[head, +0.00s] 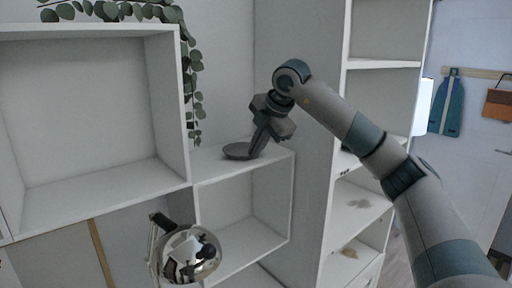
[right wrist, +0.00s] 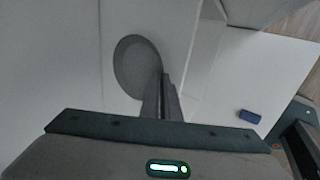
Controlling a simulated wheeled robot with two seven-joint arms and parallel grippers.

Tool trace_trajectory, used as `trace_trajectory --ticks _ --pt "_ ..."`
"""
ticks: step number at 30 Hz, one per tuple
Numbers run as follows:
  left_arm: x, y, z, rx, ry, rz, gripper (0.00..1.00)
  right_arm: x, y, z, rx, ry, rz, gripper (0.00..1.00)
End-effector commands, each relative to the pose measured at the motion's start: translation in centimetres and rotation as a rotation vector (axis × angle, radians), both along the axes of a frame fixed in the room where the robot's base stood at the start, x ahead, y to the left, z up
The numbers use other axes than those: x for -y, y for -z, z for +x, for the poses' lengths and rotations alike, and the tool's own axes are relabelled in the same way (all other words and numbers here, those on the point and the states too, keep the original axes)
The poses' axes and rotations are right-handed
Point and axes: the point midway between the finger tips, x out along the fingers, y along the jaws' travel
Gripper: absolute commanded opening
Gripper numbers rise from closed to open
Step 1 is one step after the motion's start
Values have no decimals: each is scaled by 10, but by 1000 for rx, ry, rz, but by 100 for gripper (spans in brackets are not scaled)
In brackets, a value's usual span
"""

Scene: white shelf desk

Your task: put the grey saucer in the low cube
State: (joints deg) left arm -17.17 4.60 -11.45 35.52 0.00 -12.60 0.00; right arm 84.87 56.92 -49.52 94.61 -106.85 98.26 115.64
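The grey saucer (head: 238,151) is at the white top of the low cube, near the tall shelf side; I cannot tell whether it rests flat or is slightly raised. My right gripper (head: 256,152) points down at its right edge. In the right wrist view the fingers (right wrist: 162,98) are close together on the rim of the saucer (right wrist: 134,62). The low cube (head: 270,207) is an open white compartment directly below that top, and its visible inside is empty. My left gripper is not in view.
A larger open white cube (head: 95,110) stands at left, with a leafy plant (head: 193,90) hanging beside it. A shiny chrome lamp (head: 188,253) is in front, left of the low cube. A tall white shelf (head: 305,150) rises at right. A small blue object (right wrist: 249,116) shows in the wrist view.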

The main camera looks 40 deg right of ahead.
Motion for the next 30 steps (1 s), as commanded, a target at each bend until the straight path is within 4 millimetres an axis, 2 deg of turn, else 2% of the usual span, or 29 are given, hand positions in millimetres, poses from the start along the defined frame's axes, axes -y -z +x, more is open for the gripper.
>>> trace_trajectory --ticks 2,4,19,25,30 --pt "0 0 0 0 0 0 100 0 0 0 1 0 0 0" --pt "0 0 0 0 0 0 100 0 0 0 0 0 0 10" --pt "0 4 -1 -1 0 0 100 0 -6 -4 1 0 0 10" --pt "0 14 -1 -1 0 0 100 1 -26 -16 4 -1 1 10" --pt "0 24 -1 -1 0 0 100 2 -51 -32 5 0 0 10"
